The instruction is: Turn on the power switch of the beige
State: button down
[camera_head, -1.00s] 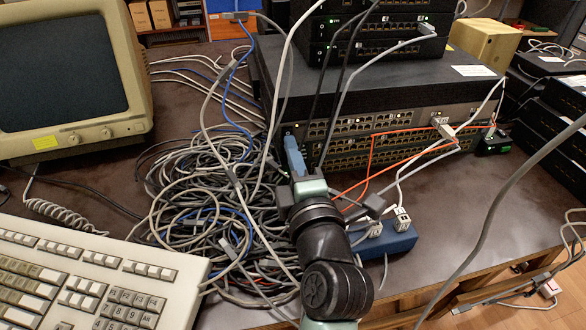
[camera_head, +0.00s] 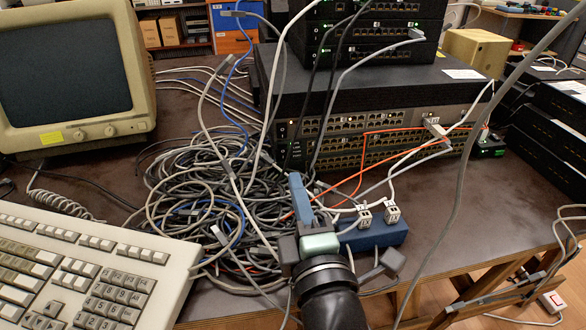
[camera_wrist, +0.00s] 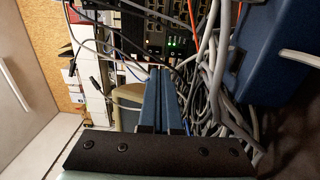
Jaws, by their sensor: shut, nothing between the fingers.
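A beige monitor (camera_head: 70,75) with a dark screen stands at the left. Two round knobs (camera_head: 95,132) sit on its lower front bezel. A beige keyboard (camera_head: 85,262) lies in front of it. A smaller beige box (camera_head: 478,50) stands at the back right. I cannot tell a power switch on any of these. My gripper (camera_head: 297,180) has blue fingers held together with nothing between them. It is above the front right of the cable heap, left of the blue power block. In the wrist view, the closed fingers (camera_wrist: 160,72) point toward the network equipment.
A wide rack unit (camera_head: 370,85) with smaller switches (camera_head: 365,30) on top stands behind my gripper. Tangled cables (camera_head: 200,200) fill the middle. A blue power block (camera_head: 375,234) with white plugs is at the right. Table right of it is mostly clear (camera_head: 470,205).

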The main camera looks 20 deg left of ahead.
jog(key=shift+v, duration=2.1)
jog(key=w+d+r+m+t+h, duration=0.1)
jog(key=d+r+m+t+h, duration=0.15)
jog(key=r+m, duration=0.4)
jog(key=w+d+r+m+t+h, duration=0.1)
jog(key=d+r+m+t, duration=0.25)
jog(key=r, duration=0.65)
jog(key=s+d+r+m+t+h, duration=0.3)
jog(key=s+r+m+h, duration=0.1)
jog(key=r+m, duration=0.45)
jog(key=s+d+r+m+t+h, duration=0.3)
jog(key=r+m, duration=0.4)
jog(key=r, duration=0.3)
notch_tip(320, 180, up, 34)
jog(key=p, duration=3.5)
jog(key=shift+n, duration=0.35)
